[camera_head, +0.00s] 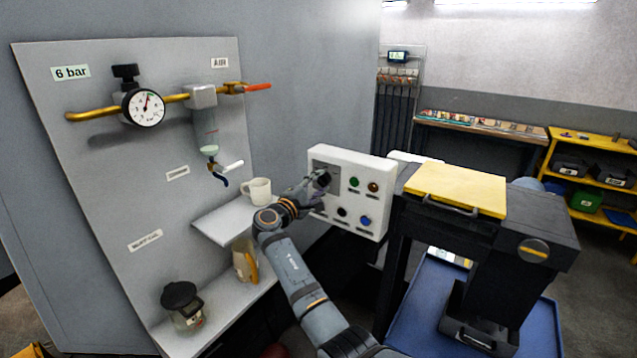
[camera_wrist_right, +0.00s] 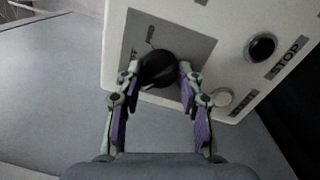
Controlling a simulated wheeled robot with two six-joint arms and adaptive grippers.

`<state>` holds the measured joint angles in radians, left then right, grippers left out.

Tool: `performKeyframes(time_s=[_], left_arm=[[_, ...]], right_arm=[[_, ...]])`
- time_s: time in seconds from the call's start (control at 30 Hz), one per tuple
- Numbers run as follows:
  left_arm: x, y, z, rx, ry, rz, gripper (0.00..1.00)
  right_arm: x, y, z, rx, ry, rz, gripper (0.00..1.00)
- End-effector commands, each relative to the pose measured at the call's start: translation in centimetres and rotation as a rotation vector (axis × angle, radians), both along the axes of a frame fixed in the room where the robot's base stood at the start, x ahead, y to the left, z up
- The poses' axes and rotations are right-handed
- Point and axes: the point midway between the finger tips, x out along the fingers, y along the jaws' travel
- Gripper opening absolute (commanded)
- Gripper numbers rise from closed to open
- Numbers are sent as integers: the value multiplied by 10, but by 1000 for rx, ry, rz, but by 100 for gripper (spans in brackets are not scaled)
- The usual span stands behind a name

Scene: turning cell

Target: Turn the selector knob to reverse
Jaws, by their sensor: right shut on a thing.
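The selector knob (camera_wrist_right: 158,69) is black and round and sits on a grey plate (camera_wrist_right: 190,42) on the white control box. In the right wrist view my right gripper (camera_wrist_right: 157,76) has its two fingers on either side of the knob, shut on it. A short mark shows on the plate above the knob; its label is too small to read. In the head view the control box (camera_head: 350,157) faces me, and my right gripper (camera_head: 318,186) is at its left side, hiding most of the knob. My left gripper is not in view.
A white mug (camera_head: 258,190) stands on a shelf just left of my right gripper. A dark machine with a yellow lid (camera_head: 457,190) stands to the right.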

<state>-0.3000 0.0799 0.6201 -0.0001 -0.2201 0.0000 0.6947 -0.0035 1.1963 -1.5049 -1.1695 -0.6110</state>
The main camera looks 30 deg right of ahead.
Motion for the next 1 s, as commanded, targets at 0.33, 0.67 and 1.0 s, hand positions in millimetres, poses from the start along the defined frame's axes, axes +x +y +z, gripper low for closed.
performKeyframes(time_s=[0.33,0.67,1.0], left_arm=[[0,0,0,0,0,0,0],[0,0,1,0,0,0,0],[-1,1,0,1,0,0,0]], right_arm=[[0,0,-2,-4,14,1,6],[0,0,-2,-4,12,0,60],[-4,11,-3,-1,10,4,60]])
